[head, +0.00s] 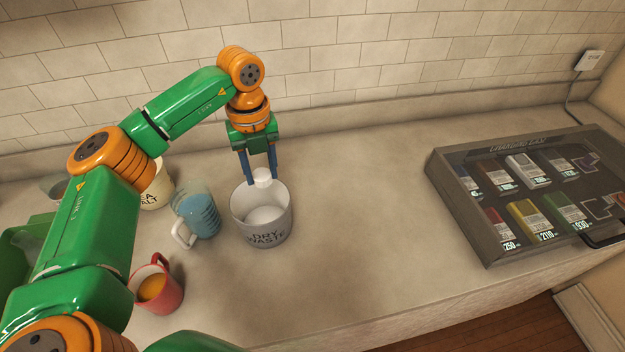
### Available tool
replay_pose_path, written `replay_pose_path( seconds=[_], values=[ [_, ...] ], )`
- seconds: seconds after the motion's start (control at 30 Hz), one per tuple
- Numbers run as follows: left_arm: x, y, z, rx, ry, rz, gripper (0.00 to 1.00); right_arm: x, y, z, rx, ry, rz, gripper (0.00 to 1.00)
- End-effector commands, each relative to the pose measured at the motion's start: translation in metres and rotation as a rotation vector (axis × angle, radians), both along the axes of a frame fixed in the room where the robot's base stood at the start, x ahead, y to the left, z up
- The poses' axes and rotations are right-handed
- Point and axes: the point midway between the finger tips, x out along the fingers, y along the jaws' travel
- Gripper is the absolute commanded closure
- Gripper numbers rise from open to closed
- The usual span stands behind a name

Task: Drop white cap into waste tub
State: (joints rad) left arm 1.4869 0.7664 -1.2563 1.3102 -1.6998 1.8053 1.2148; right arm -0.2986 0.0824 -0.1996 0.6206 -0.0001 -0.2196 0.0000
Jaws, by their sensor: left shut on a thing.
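The white cap (262,176) is a small round white piece between the fingertips of my left gripper (261,178). My left gripper is shut on it and points down, with blue fingers. The cap is over the far part of the waste tub (262,239), near its rim. The tub is a round grey container marked "DRY WASTE", standing upright on the counter. Its inside looks pale, and a rounded white shape shows in it; I cannot tell whether that is an object or the bottom. My right gripper is not in view.
A blue measuring jug (204,218) stands just left of the tub. A red mug (160,288) with orange contents is nearer the front. A cream container (158,190) is behind my left arm. A charging case (480,245) holds several coloured packs at right. The counter between is clear.

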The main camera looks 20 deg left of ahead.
Motion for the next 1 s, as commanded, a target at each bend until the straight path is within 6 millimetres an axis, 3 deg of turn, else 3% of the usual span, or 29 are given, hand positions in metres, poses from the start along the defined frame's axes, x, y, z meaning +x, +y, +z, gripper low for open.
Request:
replay_pose_path(
  seconds=[0.13,0.43,0.73,1.0],
  values=[
    [-0.001,0.019,0.001,0.000,0.000,0.081,1.00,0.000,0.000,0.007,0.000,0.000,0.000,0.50],
    [-0.002,0.020,-0.029,0.000,0.002,0.081,1.00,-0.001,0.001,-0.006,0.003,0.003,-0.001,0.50],
    [-0.002,0.019,-0.079,-0.001,0.000,0.079,1.00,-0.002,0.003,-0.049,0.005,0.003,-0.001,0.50],
    [-0.002,0.019,-0.082,-0.002,-0.001,0.078,1.00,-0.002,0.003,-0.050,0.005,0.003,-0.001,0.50]
  ],
)
